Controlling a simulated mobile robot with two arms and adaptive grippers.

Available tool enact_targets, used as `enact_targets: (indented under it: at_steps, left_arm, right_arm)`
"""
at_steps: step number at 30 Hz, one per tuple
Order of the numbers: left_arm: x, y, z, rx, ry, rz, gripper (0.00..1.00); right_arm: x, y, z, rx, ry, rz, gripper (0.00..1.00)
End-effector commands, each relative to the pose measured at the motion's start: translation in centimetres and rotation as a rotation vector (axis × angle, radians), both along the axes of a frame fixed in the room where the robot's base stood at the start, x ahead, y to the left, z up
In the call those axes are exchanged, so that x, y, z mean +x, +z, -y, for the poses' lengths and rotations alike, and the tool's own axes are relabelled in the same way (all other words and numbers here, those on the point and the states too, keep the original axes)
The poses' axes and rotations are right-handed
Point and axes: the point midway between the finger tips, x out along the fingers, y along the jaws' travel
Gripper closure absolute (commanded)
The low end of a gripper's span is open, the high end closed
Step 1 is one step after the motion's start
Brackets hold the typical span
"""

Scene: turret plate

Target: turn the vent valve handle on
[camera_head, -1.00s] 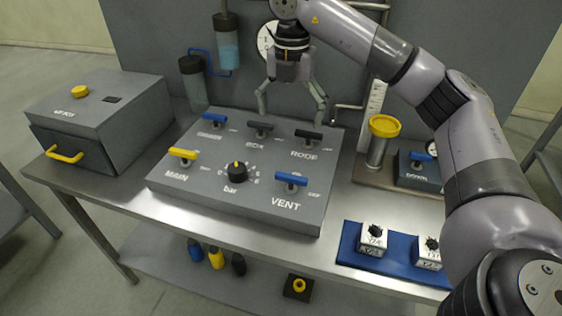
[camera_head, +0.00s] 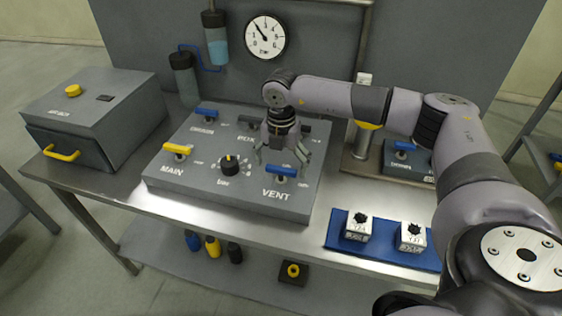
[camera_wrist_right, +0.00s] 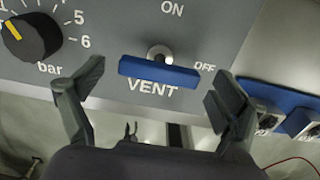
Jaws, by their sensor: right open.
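The vent valve handle (camera_head: 282,171) is a blue bar on the front right of the grey turret plate (camera_head: 215,200), above the word VENT. In the right wrist view the blue handle (camera_wrist_right: 159,73) lies crosswise, its right end towards OFF, with ON above it. My right gripper (camera_head: 280,160) is open above the handle in the head view. In the right wrist view its two fingers (camera_wrist_right: 158,92) stand on either side of the handle, apart from it. My left gripper is not in view.
A black knob with a yellow mark (camera_head: 229,163) sits left of the handle. A yellow MAIN handle (camera_head: 177,149) and a blue handle (camera_head: 206,114) are farther left. A blue mat (camera_head: 340,240) with two white blocks lies at right. A grey box (camera_head: 95,110) stands at left.

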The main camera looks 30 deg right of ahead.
Motion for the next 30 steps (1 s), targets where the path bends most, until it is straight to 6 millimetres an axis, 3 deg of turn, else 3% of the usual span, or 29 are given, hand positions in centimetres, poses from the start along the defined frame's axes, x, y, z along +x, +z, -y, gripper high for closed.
enact_targets:
  at_steps: [3,9,30]
  left_arm:
    - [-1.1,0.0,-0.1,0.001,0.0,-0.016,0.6]
    - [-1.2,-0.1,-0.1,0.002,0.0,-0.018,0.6]
    - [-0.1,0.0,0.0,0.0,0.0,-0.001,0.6]
  right_arm:
    - [0.0,-0.2,0.0,0.0,0.0,0.0,0.09]
    - [0.0,-0.2,0.0,0.0,0.0,0.0,0.1]
    - [0.0,-0.1,0.0,0.001,0.0,0.001,0.57]
